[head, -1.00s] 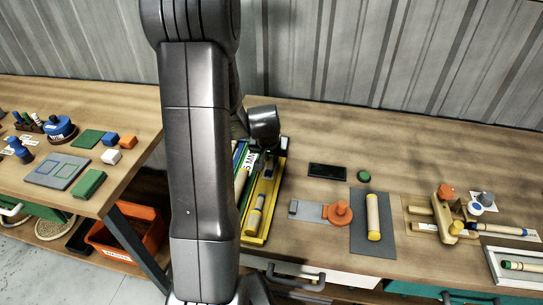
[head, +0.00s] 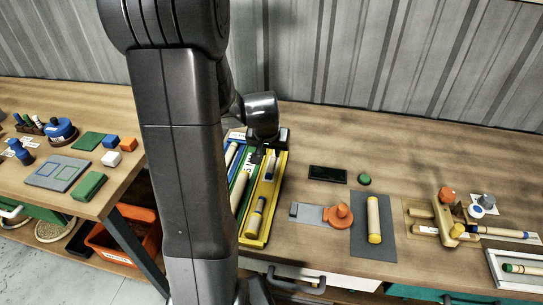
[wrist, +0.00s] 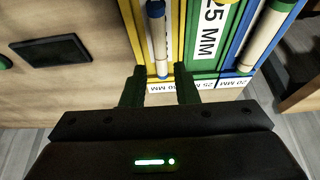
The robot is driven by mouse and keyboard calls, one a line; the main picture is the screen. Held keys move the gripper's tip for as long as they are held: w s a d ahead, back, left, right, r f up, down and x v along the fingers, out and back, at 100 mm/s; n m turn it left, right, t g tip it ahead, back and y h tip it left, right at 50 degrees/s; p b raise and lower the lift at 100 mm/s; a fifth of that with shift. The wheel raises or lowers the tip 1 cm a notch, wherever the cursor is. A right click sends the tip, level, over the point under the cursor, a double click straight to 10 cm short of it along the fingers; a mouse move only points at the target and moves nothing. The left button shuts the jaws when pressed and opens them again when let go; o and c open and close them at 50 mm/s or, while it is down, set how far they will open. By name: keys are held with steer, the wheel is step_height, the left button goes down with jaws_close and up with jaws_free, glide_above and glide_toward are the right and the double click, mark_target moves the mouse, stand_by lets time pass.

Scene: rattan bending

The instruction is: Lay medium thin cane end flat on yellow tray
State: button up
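The yellow tray (head: 281,190) stands on the bench just right of my arm. A pale cane with a blue end (head: 270,168) lies in its far half; in the wrist view this cane (wrist: 159,42) lies lengthwise in the yellow channel (wrist: 177,40). A second cane with blue and yellow bands (head: 256,216) lies in the near half of the tray. My gripper (wrist: 159,87) is open and empty, over the tray's far end. Its fingers stand apart with clear gaps on both sides of the blue-ended cane's line. In the head view my wrist partly hides the tray's far end.
A green tray (wrist: 208,45) and a blue tray (wrist: 241,45) stand beside the yellow one, each holding a cane. A black pad (head: 328,174), an orange clamp (head: 340,215), a cane on a grey mat (head: 374,219) and a wooden jig (head: 445,215) lie to the right.

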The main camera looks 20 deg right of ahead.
steer(key=shift+v, duration=3)
